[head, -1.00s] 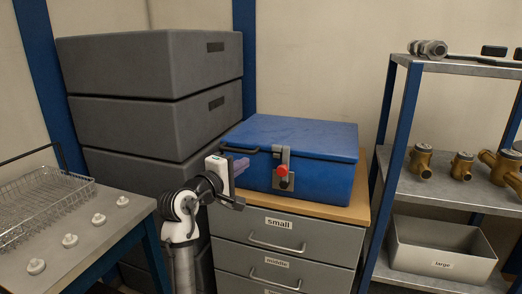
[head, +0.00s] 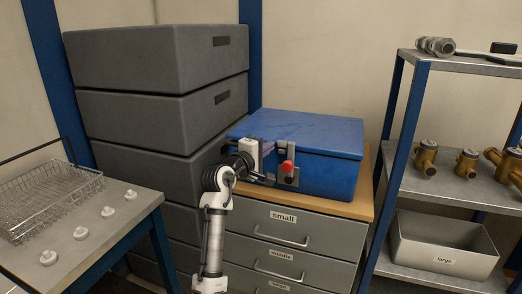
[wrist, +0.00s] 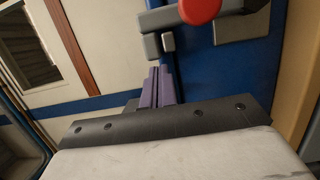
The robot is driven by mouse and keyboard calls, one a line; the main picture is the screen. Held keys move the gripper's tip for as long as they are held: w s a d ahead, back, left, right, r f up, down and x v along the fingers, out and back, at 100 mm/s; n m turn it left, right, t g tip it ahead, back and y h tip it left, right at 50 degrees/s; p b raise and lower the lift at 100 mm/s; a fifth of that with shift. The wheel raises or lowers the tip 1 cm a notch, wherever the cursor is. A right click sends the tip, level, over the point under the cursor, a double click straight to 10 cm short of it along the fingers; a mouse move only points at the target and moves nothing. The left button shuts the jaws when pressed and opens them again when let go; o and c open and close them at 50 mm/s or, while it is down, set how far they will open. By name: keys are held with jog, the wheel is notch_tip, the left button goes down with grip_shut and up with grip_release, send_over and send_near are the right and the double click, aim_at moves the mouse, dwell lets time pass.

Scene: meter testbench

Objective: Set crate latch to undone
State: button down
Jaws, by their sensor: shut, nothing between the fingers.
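The blue crate (head: 318,133) stands shut on top of the drawer cabinet. Its grey metal latch (head: 291,181) with a red knob (head: 288,166) is on the front face. The red knob also shows at the top of the wrist view (wrist: 200,8), with grey latch parts (wrist: 158,20) beside it. My gripper (head: 268,148) is at the crate's front, just left of the latch. Its purple fingers (wrist: 158,87) are shut and empty, with their tips close below the grey latch parts in the wrist view. I cannot tell whether they touch. My wrist partly hides the crate's left front.
The wooden cabinet top (head: 350,208) has a narrow free strip before the crate. Grey stacked boxes (head: 150,120) stand close on the left. A shelf rack (head: 405,130) stands on the right. A table (head: 95,240) with a wire basket (head: 45,200) is at the left.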

aim_at(298, 147)
jog(key=shift+d+r, duration=0.1)
dwell(0.4)
jog(key=shift+d+r+m, duration=0.15)
jog(key=shift+d+m, duration=0.1)
jog(key=shift+m, duration=0.15)
jog(key=shift+s+d+p, duration=0.1)
jog(key=shift+d+p, duration=0.05)
jog(key=shift+p, duration=0.2)
jog(key=shift+s+d+r+m+p, duration=0.2)
jog(key=shift+d+r+m+p, duration=0.2)
jog(key=shift+d+m, duration=0.3)
jog(key=d+m, duration=0.1)
jog(key=d, duration=0.1)
jog(key=s+d+m+y+p, duration=0.1)
jog(key=d+m, duration=0.1)
jog(key=s+d+m+g+p, duration=0.1)
jog(key=d+m, duration=0.1)
jog(key=shift+d+r+y, duration=0.1)
jog(key=shift+r+y, duration=0.1)
jog(key=shift+y, duration=0.2)
jog(key=shift+s+d+f+m+y, duration=0.15)
jog(key=shift+s+d+f+m, duration=0.1)
jog(key=shift+d+m, duration=0.25)
jog(key=shift+s+d+f+m+y, duration=0.1)
jog(key=shift+d+f+m+y, duration=0.1)
jog(key=shift+d+m, duration=0.3)
jog(key=shift+s+d+f+m+y, duration=0.15)
jog(key=shift+s+d+f+m, duration=0.1)
jog(key=shift+d+m, duration=0.25)
jog(key=shift+d, duration=0.1)
